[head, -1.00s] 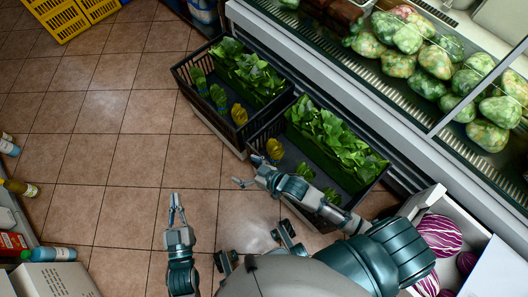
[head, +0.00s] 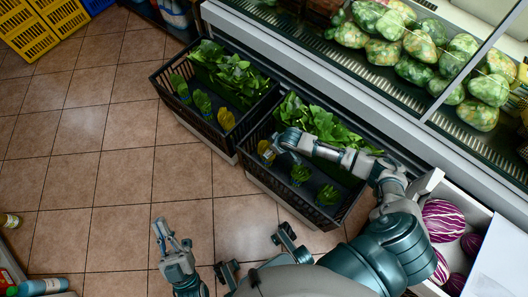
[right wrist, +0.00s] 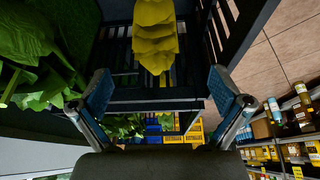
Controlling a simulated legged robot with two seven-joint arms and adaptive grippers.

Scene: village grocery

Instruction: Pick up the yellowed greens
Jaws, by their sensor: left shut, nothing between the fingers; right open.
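Yellowed greens (head: 266,150) lie at the left end of the right black crate (head: 322,222). A yellow bunch (right wrist: 154,35) shows upright in the right wrist view, ahead of and between the spread fingers, apart from them. My right gripper (right wrist: 160,92) is open and empty; in the head view it is above the crate, beside the yellowed greens and partly covering that area. Another yellowed bunch (head: 226,118) lies in the left black crate (head: 192,122). My left gripper (head: 159,228) is shut and empty over the floor tiles.
Green bunches (head: 299,175) and leafy heads (head: 318,118) share the crates. A display case with wrapped cabbages (head: 414,70) stands behind. Red cabbages (head: 441,220) sit in a white bin at right. Yellow crates (head: 25,32) are at the far left. Floor at left is mostly clear.

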